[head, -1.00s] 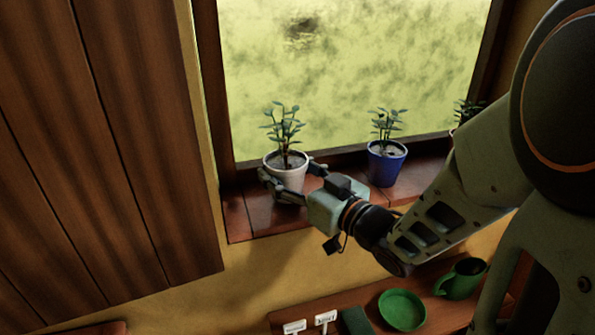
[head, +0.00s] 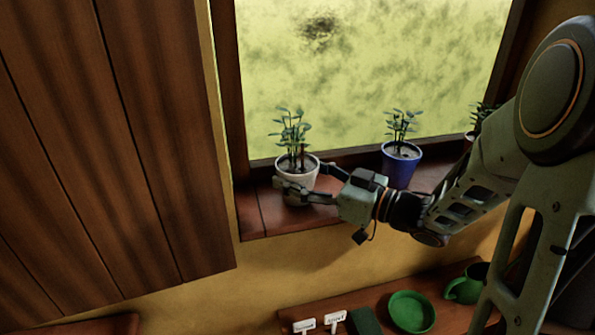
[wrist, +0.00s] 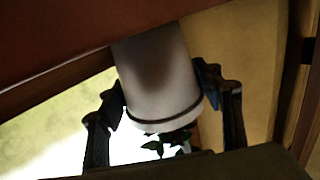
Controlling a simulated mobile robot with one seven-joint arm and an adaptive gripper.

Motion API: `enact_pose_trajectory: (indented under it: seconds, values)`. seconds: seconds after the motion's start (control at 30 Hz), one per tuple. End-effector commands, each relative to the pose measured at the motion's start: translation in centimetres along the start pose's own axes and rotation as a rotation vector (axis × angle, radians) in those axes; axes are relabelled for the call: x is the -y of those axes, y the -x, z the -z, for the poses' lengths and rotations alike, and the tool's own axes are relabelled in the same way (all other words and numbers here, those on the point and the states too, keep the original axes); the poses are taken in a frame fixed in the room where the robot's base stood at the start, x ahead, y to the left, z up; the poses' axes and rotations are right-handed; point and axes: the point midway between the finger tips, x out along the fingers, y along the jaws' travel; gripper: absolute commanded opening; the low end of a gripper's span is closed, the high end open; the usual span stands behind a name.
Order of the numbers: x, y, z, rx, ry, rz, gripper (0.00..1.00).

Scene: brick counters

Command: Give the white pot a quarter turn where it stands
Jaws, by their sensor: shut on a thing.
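The white pot (head: 297,181) holds a leafy green plant (head: 291,135) and stands upright on the wooden window sill, at its left end. My gripper (head: 307,186) reaches in from the right and is shut on the pot, one finger on the window side and one on the near side. In the wrist view the white pot (wrist: 160,75) shows upside down between the two fingers (wrist: 166,97), with some leaves below its rim. The near finger hides part of the pot's lower front in the head view.
A blue pot (head: 400,170) with a plant stands to the right on the sill (head: 260,215), behind my arm. Another plant (head: 482,115) is further right, partly hidden. A wooden panel (head: 110,150) is at left. Below are a green dish (head: 410,312), a green mug (head: 466,285) and white labels (head: 334,318).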

Motion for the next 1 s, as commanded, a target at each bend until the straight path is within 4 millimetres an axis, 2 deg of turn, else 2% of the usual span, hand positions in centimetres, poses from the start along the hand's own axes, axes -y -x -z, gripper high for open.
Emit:
enact_pose_trajectory:
  seconds: [0.37, 0.4, 0.57, 0.87, 1.0]
  values:
    - [0.0, 0.0, -0.1, -0.003, 0.001, -0.001, 0.18]
    - [0.0, 0.0, -0.1, -0.003, 0.001, -0.002, 0.63]
    - [0.0, 0.0, -0.1, -0.002, 0.001, -0.002, 0.80]
    - [0.0, 0.1, -0.3, 0.002, -0.001, -0.003, 0.80]
    - [-0.1, 1.4, -0.3, 0.002, 0.000, -0.005, 0.80]
